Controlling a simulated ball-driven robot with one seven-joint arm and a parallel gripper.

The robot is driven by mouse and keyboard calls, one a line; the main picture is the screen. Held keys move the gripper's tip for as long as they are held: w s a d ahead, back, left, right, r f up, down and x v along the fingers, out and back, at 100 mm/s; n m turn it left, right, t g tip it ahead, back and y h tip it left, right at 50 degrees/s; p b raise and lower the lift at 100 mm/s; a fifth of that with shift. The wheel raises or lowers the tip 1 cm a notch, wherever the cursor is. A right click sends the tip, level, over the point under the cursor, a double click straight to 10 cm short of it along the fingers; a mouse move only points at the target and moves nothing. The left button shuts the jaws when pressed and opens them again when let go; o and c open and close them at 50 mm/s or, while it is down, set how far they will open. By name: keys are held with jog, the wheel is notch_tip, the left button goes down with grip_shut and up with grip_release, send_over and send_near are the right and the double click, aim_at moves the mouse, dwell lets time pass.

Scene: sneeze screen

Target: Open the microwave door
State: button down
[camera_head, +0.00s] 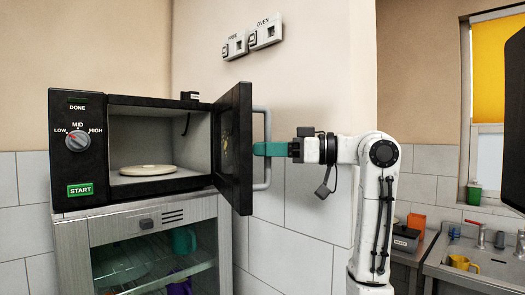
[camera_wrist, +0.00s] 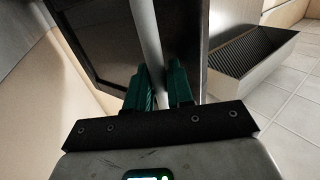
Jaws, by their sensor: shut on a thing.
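The black microwave (camera_head: 78,150) stands on a metal cabinet at the left in the head view. Its door (camera_head: 236,150) stands wide open, swung out to the right side of the cavity. A pale plate (camera_head: 148,170) lies inside. The grey vertical bar handle (camera_head: 267,170) is on the door's outer face. My gripper (camera_head: 262,149) reaches it from the right with teal fingers. In the wrist view, my gripper (camera_wrist: 160,85) has its fingers on both sides of the handle (camera_wrist: 146,35), shut on it. The dark door (camera_wrist: 100,40) lies behind the handle.
The metal cabinet (camera_head: 100,232) below has a glass front with cups inside. Wall switches (camera_head: 252,38) are above. A sink (camera_head: 480,262) with a yellow mug (camera_head: 462,263) is at the right.

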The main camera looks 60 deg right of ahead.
jog(key=shift+s+d, duration=0.1)
jog(key=shift+d, duration=0.1)
jog(key=c, duration=1.2)
grip_release()
jog(key=shift+o, duration=0.2)
jog(key=b+v, duration=0.3)
jog(key=v, duration=0.7)
jog(key=shift+s, duration=0.35)
jog(key=shift+c, duration=0.2)
